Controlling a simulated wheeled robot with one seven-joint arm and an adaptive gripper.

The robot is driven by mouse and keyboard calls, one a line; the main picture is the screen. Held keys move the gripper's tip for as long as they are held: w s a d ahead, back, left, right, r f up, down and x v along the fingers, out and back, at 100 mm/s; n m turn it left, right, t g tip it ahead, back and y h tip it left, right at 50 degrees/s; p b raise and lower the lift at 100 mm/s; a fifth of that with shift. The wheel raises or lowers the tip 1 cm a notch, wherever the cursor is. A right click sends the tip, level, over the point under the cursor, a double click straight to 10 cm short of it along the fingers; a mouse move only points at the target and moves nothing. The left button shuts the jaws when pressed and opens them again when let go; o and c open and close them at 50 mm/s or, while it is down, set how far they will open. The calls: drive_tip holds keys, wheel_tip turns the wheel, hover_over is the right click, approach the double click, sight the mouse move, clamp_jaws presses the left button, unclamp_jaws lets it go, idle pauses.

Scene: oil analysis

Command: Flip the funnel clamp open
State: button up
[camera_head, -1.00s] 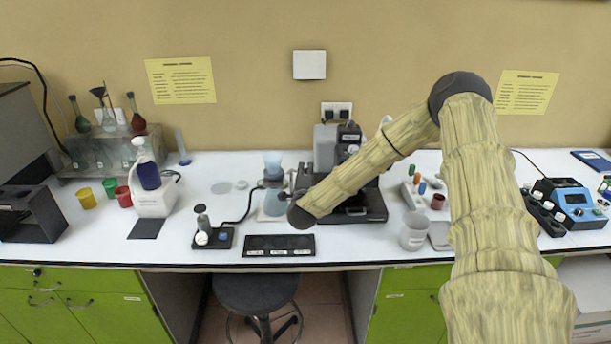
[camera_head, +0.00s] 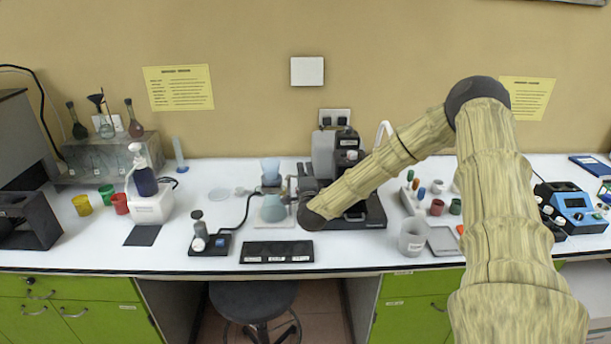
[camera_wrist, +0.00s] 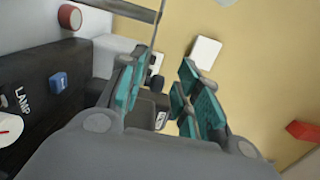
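The pale blue funnel (camera_head: 270,168) stands upright on a blue-grey flask (camera_head: 268,207) near the middle of the bench. The clamp at the joint between them is too small to make out clearly. My gripper (camera_head: 292,189) is just right of the funnel and flask, partly hidden by my wrist. In the wrist view my gripper (camera_wrist: 162,92) has its two teal-padded fingers apart, with nothing visibly held between them. The funnel and its clamp cannot be made out with certainty in that view.
A black instrument (camera_head: 368,211) stands right behind my wrist; its side marked LAMP (camera_wrist: 30,105) fills the wrist view's left. A black labelled plate (camera_head: 277,252) and a small stirrer-like device (camera_head: 210,243) lie in front. A clear beaker (camera_head: 412,237) stands right.

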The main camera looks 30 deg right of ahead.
drive_tip(key=shift+f, duration=0.15)
drive_tip(key=shift+s+a, duration=0.15)
drive_tip(key=shift+s, duration=0.15)
drive_tip(key=v, duration=1.1)
drive_tip(key=shift+s+f, duration=0.1)
